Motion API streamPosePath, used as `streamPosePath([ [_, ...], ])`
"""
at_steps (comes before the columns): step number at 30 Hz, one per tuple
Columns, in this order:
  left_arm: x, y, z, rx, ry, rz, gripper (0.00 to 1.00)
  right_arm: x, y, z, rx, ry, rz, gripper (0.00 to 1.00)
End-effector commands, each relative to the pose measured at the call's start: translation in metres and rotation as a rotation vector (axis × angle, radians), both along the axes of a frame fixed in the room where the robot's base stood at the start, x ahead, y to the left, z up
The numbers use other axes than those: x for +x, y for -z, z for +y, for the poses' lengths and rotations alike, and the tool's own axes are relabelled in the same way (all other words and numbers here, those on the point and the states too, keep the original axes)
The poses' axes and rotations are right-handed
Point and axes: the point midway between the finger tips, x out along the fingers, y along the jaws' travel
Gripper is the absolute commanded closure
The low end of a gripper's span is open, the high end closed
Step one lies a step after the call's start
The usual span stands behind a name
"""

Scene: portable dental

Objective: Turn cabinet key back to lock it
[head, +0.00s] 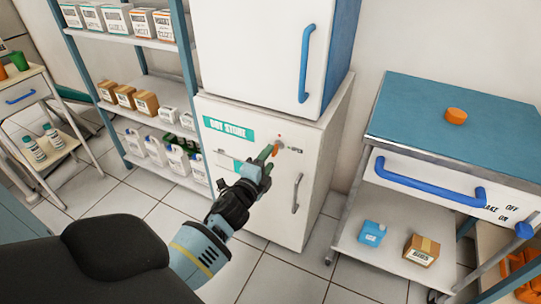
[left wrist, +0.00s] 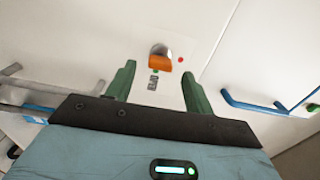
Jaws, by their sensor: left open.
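The white lower cabinet (head: 315,165) has a green "DRY STORE" label and a round silver lock (left wrist: 160,49) near its top right. An orange key (head: 275,148) sits in the lock; its orange head (left wrist: 159,63) shows clearly in the left wrist view. A red dot and a small "OPEN" mark are beside the lock. My left gripper (head: 268,156) is in front of the door, pointing at the key. In the left wrist view its green fingers (left wrist: 158,73) are apart and empty, with the key head between and just beyond their tips. My right gripper is out of view.
The lower door has a grey handle (head: 296,192). A white upper cabinet with a blue handle (head: 306,62) stands above. A blue-topped cart (head: 420,110) with a blue drawer handle is at right. A shelf rack (head: 145,45) with boxes is at left. Floor shows between.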

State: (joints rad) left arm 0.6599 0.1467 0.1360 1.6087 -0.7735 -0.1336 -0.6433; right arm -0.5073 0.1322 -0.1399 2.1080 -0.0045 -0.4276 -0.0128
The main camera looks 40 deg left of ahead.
Motion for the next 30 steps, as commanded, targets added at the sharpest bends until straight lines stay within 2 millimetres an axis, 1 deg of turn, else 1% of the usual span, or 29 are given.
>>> streamPosePath([
  [1,-0.009,0.000,-0.003,-0.001,0.000,0.001,0.47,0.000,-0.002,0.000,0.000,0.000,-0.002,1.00],
  [6,-0.033,0.000,-0.008,-0.001,-0.001,0.001,0.47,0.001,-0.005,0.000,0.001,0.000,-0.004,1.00],
  [11,-0.047,0.000,-0.011,-0.001,-0.001,0.001,0.47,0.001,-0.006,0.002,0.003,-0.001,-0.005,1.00],
  [15,-0.050,-0.001,-0.012,0.000,0.000,-0.001,0.47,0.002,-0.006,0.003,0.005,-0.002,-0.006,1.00],
  [30,-0.050,0.000,-0.012,-0.001,0.000,0.000,0.47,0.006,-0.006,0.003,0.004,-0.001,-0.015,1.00],
])
